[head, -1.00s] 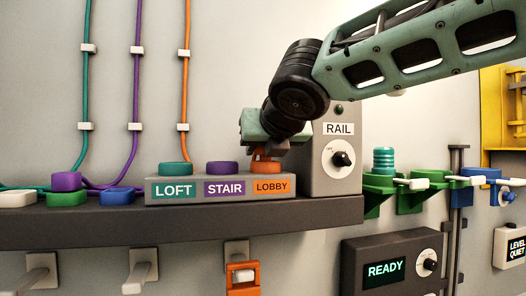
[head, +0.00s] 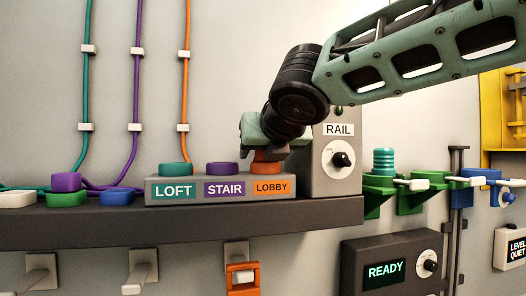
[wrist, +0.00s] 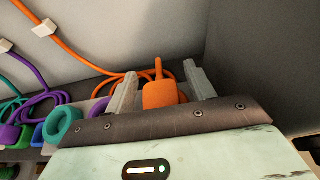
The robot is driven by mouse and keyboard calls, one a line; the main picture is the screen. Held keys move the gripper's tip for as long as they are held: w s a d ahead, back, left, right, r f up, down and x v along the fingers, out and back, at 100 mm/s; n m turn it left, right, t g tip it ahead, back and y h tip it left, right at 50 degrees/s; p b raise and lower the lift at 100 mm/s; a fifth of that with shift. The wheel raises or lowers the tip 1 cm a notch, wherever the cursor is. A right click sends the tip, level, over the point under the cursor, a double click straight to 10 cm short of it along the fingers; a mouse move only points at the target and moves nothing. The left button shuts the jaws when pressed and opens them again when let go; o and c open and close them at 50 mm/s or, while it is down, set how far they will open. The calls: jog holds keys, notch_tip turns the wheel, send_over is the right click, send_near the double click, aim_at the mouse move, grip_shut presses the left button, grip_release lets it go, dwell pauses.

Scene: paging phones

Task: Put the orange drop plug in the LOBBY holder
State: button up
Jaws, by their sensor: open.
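The orange drop plug (wrist: 165,94) stands between the two fingers of my gripper (wrist: 160,86) in the wrist view, its orange stub pointing away from the camera. The fingers are apart, with a gap visible beside the plug. In the head view the plug (head: 267,155) sits at the orange ring of the LOBBY holder (head: 271,187), the right one of three labelled places. My gripper (head: 268,142) is directly over it. How deep the plug sits is hidden by the gripper.
The LOFT place has a teal ring (head: 176,169) and the STAIR place a purple ring (head: 222,168). The RAIL box (head: 337,183) stands close to the right of my gripper. Loose plugs (head: 67,190) and cords lie on the shelf at left.

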jog(key=b+v, duration=0.3)
jog(key=v, duration=0.9)
jog(key=shift+b, duration=0.3)
jog(key=shift+r, duration=0.1)
jog(key=s+d+f+m+g+h, duration=0.1)
jog(key=s+f+m+g, duration=0.2)
jog(key=f+m, duration=0.65)
jog(key=s+d+f+m+g+h, duration=0.1)
jog(key=s+d+f+m+g, duration=0.2)
jog(key=f, duration=1.2)
jog(key=s+d+f+m+g, duration=0.3)
jog(key=s+f+m, duration=0.4)
jog(key=f+m, duration=0.2)
jog(key=s+d+f+m+g+h, duration=0.1)
jog(key=s+d+f+m+g, duration=0.3)
jog(key=s+f+m, duration=0.3)
notch_tip(320, 180, down, 3)
jog(key=m, duration=0.3)
jog(key=shift+s+d+r, duration=0.2)
jog(key=shift+s+d, duration=0.05)
jog(key=shift+d, duration=0.1)
